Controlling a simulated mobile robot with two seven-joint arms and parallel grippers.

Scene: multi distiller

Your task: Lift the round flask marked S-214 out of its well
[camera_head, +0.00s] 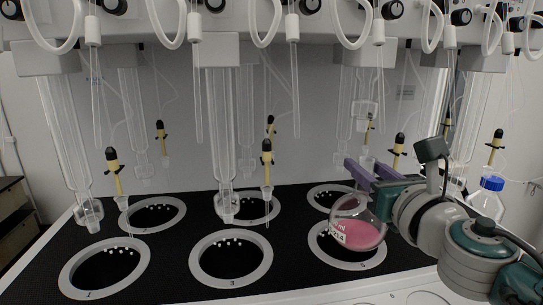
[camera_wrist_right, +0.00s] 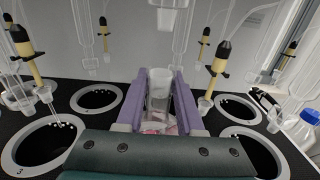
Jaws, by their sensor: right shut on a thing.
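A round glass flask (camera_head: 358,234) with pink liquid and a white label shows at well 5 (camera_head: 345,265) in the head view. The label's end looks like "14"; the rest is hard to read. Much of the bulb shows above the ring, and I cannot tell whether its bottom is clear of the well. My right gripper (camera_head: 368,176) comes in from the right, with its purple fingers at the flask's neck. In the right wrist view my right gripper (camera_wrist_right: 158,105) is shut on the clear neck (camera_wrist_right: 159,84), with pink below. My left gripper is not in view.
Empty wells 1 (camera_head: 104,268) and 3 (camera_head: 231,258) lie to the left, with more wells behind. Glass condensers (camera_head: 222,140) and yellow-bodied droppers (camera_head: 115,172) hang above the black deck. A blue-capped bottle (camera_head: 487,198) stands at the right, near my arm.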

